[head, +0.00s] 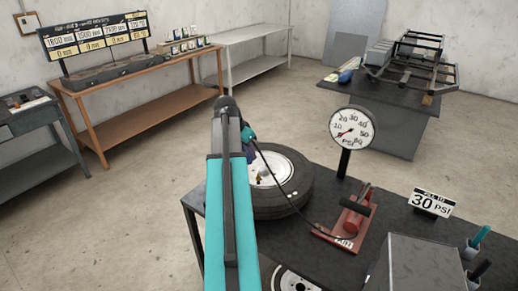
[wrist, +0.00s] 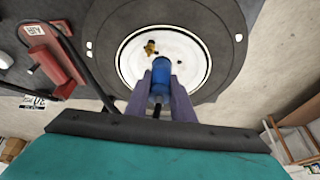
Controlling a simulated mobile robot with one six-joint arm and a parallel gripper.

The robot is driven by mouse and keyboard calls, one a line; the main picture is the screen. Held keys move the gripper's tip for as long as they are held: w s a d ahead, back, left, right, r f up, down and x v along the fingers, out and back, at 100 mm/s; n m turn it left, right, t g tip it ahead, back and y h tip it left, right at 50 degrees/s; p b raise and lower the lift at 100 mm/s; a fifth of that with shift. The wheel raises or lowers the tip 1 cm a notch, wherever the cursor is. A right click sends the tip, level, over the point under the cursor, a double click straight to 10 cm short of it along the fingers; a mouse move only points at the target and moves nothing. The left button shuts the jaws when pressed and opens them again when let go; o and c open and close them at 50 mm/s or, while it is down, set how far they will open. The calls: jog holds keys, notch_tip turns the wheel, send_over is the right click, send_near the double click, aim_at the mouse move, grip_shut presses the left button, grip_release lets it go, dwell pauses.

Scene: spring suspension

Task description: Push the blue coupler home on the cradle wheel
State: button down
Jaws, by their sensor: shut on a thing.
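My gripper (wrist: 160,95) is shut on the blue coupler (wrist: 161,72) in the wrist view, with one purple-grey finger on each side of it. In the head view my gripper (head: 250,152) is mostly hidden by my arm. The wheel (head: 293,199), a black tyre with a white rim, lies flat at the left end of the dark table. It also shows in the wrist view (wrist: 107,42), where the coupler overlaps the near part of its rim. A small brass piece (wrist: 150,47) sits on the rim beyond the coupler. I cannot tell whether the coupler touches anything on the wheel.
A black hose runs from the coupler over the tyre to a red pump (head: 355,215). A round gauge (head: 352,128) stands behind, its needle low on the scale. A "30 PSI" sign (head: 431,202) and a grey box (head: 412,262) stand to the right. Another wheel (head: 296,280) shows below.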

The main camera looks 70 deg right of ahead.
jog(key=shift+m, duration=0.6)
jog(key=s, duration=0.1)
jog(key=s+d, duration=0.1)
jog(key=s, duration=0.1)
jog(key=shift+s+d+r, duration=0.15)
jog(key=shift+s+d, duration=0.1)
jog(key=shift+s, duration=0.15)
jog(key=shift+a, duration=0.1)
jog(key=shift+f+b, duration=1.4)
jog(key=shift+f, duration=1.2)
jog(key=shift+f+b, duration=0.7)
jog(key=shift+f, duration=0.55)
jog(key=c, duration=1.5)
grip_release()
jog(key=shift+o, duration=0.2)
jog(key=shift+r, duration=0.15)
